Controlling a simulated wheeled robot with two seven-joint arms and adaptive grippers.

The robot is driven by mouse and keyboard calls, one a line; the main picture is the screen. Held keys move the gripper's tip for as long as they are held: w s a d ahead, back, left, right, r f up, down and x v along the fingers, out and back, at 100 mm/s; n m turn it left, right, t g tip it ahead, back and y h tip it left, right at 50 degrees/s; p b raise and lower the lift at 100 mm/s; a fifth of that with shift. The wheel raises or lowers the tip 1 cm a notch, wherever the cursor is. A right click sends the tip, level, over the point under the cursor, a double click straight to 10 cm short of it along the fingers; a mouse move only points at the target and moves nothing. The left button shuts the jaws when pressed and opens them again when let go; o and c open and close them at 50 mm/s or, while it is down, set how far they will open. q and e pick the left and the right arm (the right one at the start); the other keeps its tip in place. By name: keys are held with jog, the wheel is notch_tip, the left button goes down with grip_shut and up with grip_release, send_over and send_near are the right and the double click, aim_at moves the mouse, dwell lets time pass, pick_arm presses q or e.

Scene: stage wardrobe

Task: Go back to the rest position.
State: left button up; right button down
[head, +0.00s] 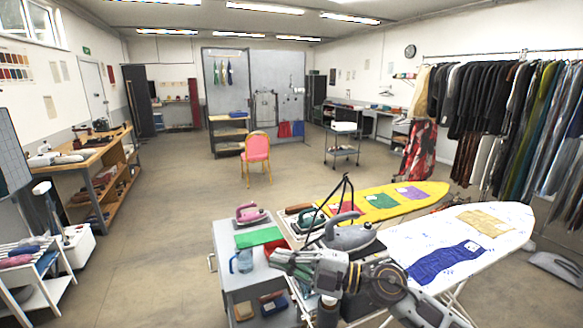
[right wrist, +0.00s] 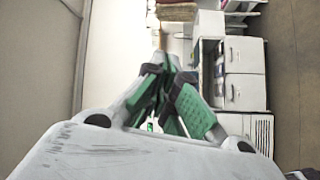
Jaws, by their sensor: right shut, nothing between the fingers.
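My right arm crosses the lower middle of the head view, in front of the ironing boards. My right gripper (head: 280,258) is at its left end, beside the grey cart (head: 240,280). In the right wrist view its green-padded fingers (right wrist: 168,62) are together, with nothing between them. My left gripper is not in view.
A white ironing board (head: 510,225) with blue and yellow cloths and a yellow board (head: 425,192) stand at right. Irons, a green cloth (head: 259,236) and a jug (head: 243,261) are close to my right gripper. The floor around the pink chair (head: 256,149) is clear.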

jog(key=w+d+r+m+t+h, duration=0.3)
jog(key=w+d+m+t+h, duration=0.3)
jog(key=m+t, duration=0.75)
jog(key=d+f+m+h, duration=0.5)
jog(key=d+m+h, duration=0.2)
jog(key=s+d+f+m+g+h, duration=0.3)
jog(key=d+f, duration=0.1)
jog(key=f, duration=0.4)
jog(key=s+d+f+m+g+h, duration=0.2)
jog(key=s+d+f+m+h, duration=0.1)
jog(key=d+f, duration=0.3)
jog(key=s+d+f+g, duration=0.1)
jog(key=s+f+g, duration=0.5)
jog(key=s, duration=0.4)
jog(key=s+f+g, duration=0.4)
jog(key=s+f, duration=0.4)
jog(key=s, duration=0.1)
notch_tip(320, 180, down, 33)
jog(key=s+g, duration=0.1)
jog(key=s, duration=0.2)
jog(key=s+d+f, duration=0.2)
jog(key=s+f, duration=0.8)
jog(key=s, duration=0.1)
jog(key=s+d+f+g, duration=0.1)
jog(key=s+d+f, duration=0.1)
jog(key=s+f, duration=0.8)
jog(key=shift+s+d+f+y, duration=0.15)
jog(key=shift+s+y, duration=0.15)
jog(key=shift+s, duration=0.3)
